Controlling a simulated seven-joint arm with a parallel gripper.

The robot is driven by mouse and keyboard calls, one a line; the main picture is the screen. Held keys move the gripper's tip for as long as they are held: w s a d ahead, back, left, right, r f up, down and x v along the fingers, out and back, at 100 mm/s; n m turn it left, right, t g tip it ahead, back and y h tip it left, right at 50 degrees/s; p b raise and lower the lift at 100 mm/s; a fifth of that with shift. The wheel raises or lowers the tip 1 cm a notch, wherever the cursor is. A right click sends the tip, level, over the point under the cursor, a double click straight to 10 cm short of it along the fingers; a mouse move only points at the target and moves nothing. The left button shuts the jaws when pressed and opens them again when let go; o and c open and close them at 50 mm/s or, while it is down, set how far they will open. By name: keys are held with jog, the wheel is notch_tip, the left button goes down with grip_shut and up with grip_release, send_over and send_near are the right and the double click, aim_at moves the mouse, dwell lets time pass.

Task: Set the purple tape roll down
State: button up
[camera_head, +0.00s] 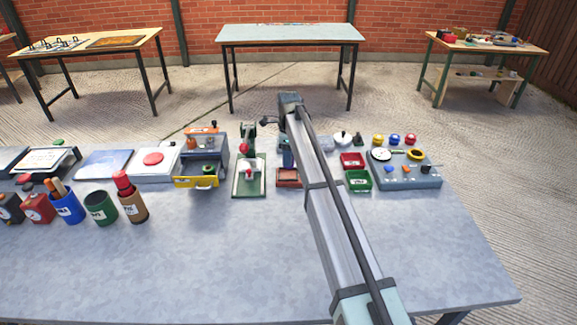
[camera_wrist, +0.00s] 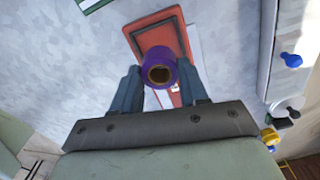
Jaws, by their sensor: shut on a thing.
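The purple tape roll (camera_wrist: 145,75) shows in the wrist view, with its brown core facing the camera. My gripper (camera_wrist: 160,84) is shut on it, with one blue-grey finger on each side. Past the roll lies a red, flat, rounded-edge object (camera_wrist: 152,38) on the grey table. Whether the roll touches it I cannot tell. In the head view my gripper (camera_head: 287,157) is over the back middle of the table, just behind the red object (camera_head: 288,179). I cannot make out the roll in the head view.
A green stand (camera_head: 249,187) is left of the red object. Cups (camera_head: 100,208) stand at left. The table's front (camera_head: 220,265) is clear.

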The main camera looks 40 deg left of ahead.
jog(key=shift+f, duration=2.15)
jog(key=shift+f, duration=0.15)
jog(key=o, duration=1.1)
notch_tip(320, 180, up, 12)
jog(key=shift+r, duration=0.2)
